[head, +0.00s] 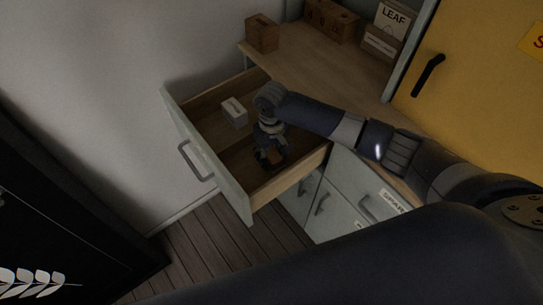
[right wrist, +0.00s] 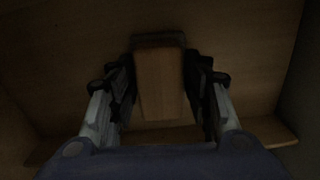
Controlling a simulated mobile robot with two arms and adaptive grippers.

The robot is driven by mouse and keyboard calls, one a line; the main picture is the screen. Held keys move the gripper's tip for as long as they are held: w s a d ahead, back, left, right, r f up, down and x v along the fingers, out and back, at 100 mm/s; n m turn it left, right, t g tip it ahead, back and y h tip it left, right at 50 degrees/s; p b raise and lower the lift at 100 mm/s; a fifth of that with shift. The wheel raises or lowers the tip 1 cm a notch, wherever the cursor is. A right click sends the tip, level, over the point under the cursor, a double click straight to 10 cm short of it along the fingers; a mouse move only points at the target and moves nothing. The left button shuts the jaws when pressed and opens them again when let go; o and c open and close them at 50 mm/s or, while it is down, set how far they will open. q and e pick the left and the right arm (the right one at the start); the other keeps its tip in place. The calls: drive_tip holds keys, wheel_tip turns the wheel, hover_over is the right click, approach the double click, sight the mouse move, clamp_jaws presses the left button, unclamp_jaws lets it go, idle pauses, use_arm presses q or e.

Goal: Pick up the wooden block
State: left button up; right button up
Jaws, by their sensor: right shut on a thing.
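The wooden block (right wrist: 160,85) is between the fingers of my right gripper (right wrist: 163,88) in the right wrist view, with a finger against each side. In the head view my right gripper (head: 271,158) points down into the open drawer (head: 225,165), near its front right part. There the block (head: 273,156) shows only partly between the dark fingers. I cannot tell whether the block touches the drawer floor. My left gripper is not in view.
On the wooden top (head: 305,60) stand a brown box (head: 262,33), a wooden organizer (head: 331,18) and a box marked LEAF (head: 391,20). A yellow door (head: 480,80) is at the right. The drawer walls surround my right gripper.

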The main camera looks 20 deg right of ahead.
sight(272, 153)
wheel_tip(272, 153, up, 10)
drive_tip(key=shift+r, duration=0.1)
idle(0.5)
